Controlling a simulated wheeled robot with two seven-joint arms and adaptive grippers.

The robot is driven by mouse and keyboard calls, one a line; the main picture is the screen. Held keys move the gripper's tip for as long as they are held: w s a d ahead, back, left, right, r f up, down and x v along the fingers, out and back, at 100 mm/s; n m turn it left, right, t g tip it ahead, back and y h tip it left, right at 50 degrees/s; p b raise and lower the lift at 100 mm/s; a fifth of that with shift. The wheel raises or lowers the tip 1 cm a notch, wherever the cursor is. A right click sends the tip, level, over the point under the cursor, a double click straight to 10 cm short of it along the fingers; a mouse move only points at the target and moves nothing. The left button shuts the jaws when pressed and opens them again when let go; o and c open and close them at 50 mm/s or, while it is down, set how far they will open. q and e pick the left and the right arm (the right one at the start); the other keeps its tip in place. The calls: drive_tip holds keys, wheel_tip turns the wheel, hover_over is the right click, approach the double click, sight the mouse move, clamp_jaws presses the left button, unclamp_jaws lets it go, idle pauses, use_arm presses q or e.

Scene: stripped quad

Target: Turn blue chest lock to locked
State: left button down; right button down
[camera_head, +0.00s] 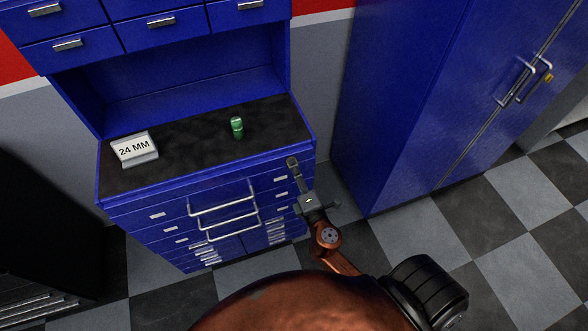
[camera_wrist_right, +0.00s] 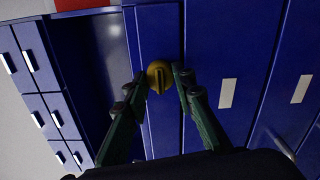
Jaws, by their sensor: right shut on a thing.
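The blue chest (camera_head: 170,215) stands against the wall with a dark top. Its lock (camera_wrist_right: 159,77) is a round yellow knob with a raised ridge, on the blue front in the right wrist view. The ridge runs roughly upright in that picture. My right gripper (camera_head: 293,163) is at the chest's right front edge. In the right wrist view its two green fingers are on either side of the lock, shut on it. The lock is hidden in the head view. My left gripper is not in view.
A white "24 MM" sign (camera_head: 134,149) and a green object (camera_head: 237,128) stand on the chest top. Silver drawer handles (camera_head: 222,197) stick out from the front. A tall blue cabinet (camera_head: 410,100) stands to the right. Checkered floor (camera_head: 420,225) is bare before it.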

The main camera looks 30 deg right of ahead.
idle(0.5)
drive_tip(key=c, duration=1.6)
unclamp_jaws()
drive_tip(key=v, duration=1.2)
drive_tip(key=shift+a, duration=0.1)
